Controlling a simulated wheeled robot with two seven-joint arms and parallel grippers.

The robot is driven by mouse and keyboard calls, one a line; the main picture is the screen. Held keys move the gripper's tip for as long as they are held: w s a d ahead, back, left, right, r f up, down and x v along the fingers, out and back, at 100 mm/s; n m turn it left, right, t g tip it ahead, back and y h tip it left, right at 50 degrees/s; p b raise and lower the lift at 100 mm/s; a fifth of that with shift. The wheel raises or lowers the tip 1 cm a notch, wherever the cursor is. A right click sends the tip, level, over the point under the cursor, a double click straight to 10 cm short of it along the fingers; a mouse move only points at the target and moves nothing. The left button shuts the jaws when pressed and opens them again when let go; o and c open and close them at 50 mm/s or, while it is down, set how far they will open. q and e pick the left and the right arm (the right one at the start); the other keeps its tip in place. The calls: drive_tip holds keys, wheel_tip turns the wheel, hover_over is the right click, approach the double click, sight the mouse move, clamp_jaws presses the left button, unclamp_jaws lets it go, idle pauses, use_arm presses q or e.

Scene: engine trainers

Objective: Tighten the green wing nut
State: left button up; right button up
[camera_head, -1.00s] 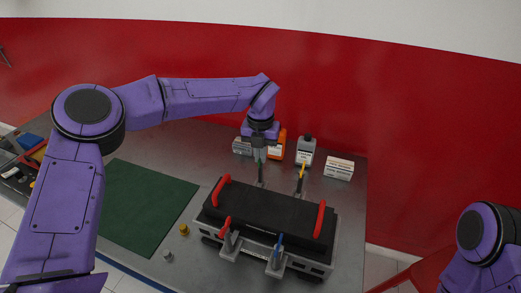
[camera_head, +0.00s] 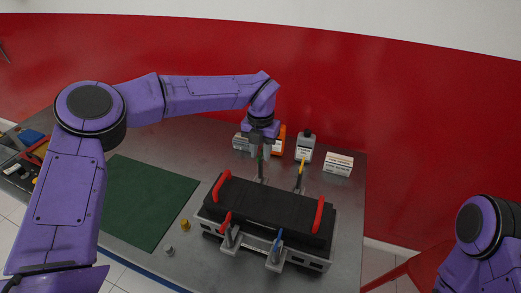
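The engine trainer has a black cover (camera_head: 270,208) on a grey block (camera_head: 318,262). The green wing nut (camera_head: 260,152) stands upright at its far left edge, small and partly hidden by my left gripper. My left gripper (camera_head: 260,157) points down over it from above. Its two grey fingers stand apart on either side of the green nut, and it looks open. I cannot see clearly whether a finger touches the nut. My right arm enters at the lower right, and its gripper is out of the picture.
A yellow wing nut (camera_head: 302,168) stands at the far edge, a blue one (camera_head: 278,240) and a red one (camera_head: 226,222) at the near side. Red handles (camera_head: 221,187) rise from the cover. Bottles (camera_head: 305,147) and boxes (camera_head: 338,164) stand behind. The green mat (camera_head: 145,203) is clear.

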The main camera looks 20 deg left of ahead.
use_arm(q)
drive_tip(key=shift+r, duration=0.25)
wheel_tip(320, 180, up, 10)
drive_tip(key=b, duration=0.2)
idle(0.4)
